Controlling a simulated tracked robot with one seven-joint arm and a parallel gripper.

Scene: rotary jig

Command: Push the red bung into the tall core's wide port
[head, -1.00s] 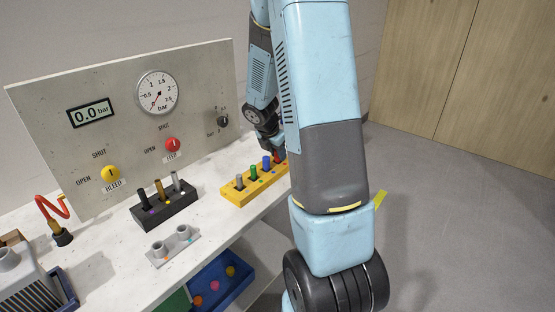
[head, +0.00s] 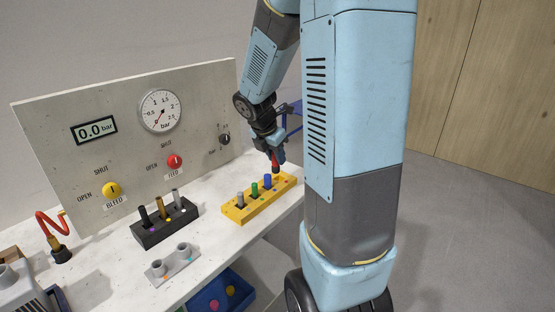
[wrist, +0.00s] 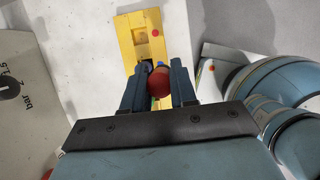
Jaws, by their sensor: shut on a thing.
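My gripper (head: 277,158) is shut on the red bung (head: 276,167), which points down above the right end of the yellow rack (head: 238,213). In the wrist view the red bung (wrist: 159,83) shows between the two fingers (wrist: 159,88), with the rack (wrist: 129,40) behind it. A grey finned block with a round stub (head: 9,274) stands at the lower left edge, cut off by the picture. It looks like a core, but I cannot tell whether it is the tall one. Its wide port cannot be made out.
The rack holds grey (head: 240,199), green (head: 254,189) and blue (head: 267,181) bungs. A black block (head: 165,231) with three upright pins and a grey two-post plate (head: 173,265) stand on the white bench. A gauge panel (head: 60,170) rises behind. A blue bin (head: 240,296) is below.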

